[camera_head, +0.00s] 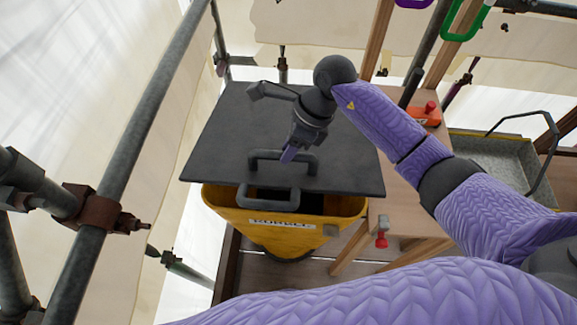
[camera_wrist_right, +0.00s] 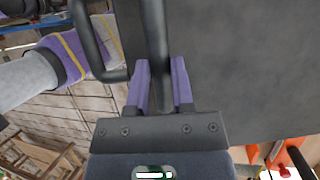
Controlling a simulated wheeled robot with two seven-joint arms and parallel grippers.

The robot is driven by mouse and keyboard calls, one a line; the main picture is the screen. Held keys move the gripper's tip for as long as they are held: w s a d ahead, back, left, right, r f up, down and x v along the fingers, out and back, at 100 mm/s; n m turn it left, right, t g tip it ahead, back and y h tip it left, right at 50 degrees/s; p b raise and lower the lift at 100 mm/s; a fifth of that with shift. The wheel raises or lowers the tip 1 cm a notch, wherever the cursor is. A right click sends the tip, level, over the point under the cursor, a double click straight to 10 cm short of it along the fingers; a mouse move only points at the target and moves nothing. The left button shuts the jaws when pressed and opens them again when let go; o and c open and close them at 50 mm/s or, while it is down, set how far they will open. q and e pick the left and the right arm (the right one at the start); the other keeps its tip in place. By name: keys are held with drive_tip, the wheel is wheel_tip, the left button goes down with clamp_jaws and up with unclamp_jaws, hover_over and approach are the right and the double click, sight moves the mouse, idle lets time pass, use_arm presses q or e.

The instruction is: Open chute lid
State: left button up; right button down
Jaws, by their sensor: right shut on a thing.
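The chute lid (camera_head: 225,140) is a flat dark grey plate over a yellow chute (camera_head: 230,212) labelled "RUBBLE". A dark gap shows between the lid's front edge and the chute's front rim. A dark bar handle (camera_head: 310,161) stands on the lid near its front edge. My right gripper (camera_head: 289,156) reaches down to this handle from above. In the right wrist view, my right gripper (camera_wrist_right: 161,72) has its purple fingers on both sides of the handle bar (camera_wrist_right: 157,40) and is shut on it. My left gripper is not in view.
A second dark loop handle (camera_head: 268,196) shows at the chute's front. A wooden bench (camera_head: 400,205) stands right of the chute, with an orange tool (camera_head: 427,114) on it. A grey tub (camera_head: 485,150) is farther right. Scaffold poles (camera_head: 150,110) rise at the left.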

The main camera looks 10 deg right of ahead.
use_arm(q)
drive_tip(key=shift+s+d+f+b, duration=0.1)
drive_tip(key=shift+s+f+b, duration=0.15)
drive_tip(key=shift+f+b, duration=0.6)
use_arm(e)
drive_tip(key=w+d+r, duration=0.2)
drive_tip(key=w+r, duration=0.4)
drive_tip(key=r, duration=0.4)
drive_tip(key=shift+w+d+r, duration=0.25)
drive_tip(key=shift+w+d, duration=0.05)
drive_tip(key=shift+w, duration=0.1)
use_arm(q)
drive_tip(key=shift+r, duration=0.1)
